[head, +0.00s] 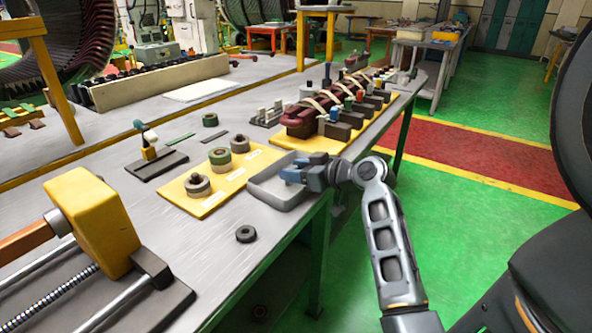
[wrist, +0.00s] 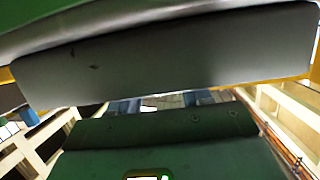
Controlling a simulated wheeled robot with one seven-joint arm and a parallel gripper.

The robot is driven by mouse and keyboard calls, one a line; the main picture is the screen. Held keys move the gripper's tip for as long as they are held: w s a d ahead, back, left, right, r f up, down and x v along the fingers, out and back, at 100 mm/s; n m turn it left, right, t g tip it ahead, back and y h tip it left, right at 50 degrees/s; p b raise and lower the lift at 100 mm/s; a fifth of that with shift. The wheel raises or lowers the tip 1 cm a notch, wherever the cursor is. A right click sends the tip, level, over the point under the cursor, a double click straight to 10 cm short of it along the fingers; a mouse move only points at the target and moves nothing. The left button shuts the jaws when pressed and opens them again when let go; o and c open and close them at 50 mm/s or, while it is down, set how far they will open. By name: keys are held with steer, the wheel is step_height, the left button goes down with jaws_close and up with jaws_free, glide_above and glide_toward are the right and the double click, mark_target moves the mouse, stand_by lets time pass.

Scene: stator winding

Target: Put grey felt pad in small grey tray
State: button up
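The small grey tray (head: 272,197) is a shallow rectangle at the table's right edge. My gripper (head: 290,172) is over the tray's far right part, with bluish fingers pointing left. I cannot tell whether the fingers are apart or hold anything. A thin, flat dark grey strip (head: 214,138) lies on the table behind the yellow board. It may be the grey felt pad, but it is too small to be sure. In the wrist view, large grey and green surfaces fill the frame, and no pad can be made out.
A yellow board (head: 208,202) with several round parts stands left of the tray. A dark ring (head: 245,234) lies in front of it. A green strip (head: 180,138) lies near the grey strip. A maroon coil block (head: 312,117) stands behind the tray.

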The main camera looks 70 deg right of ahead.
steer(key=o, duration=0.3)
steer(key=shift+r, duration=0.25)
steer(key=v, duration=1.2)
steer(key=shift+b, duration=0.35)
steer(key=shift+f, duration=0.1)
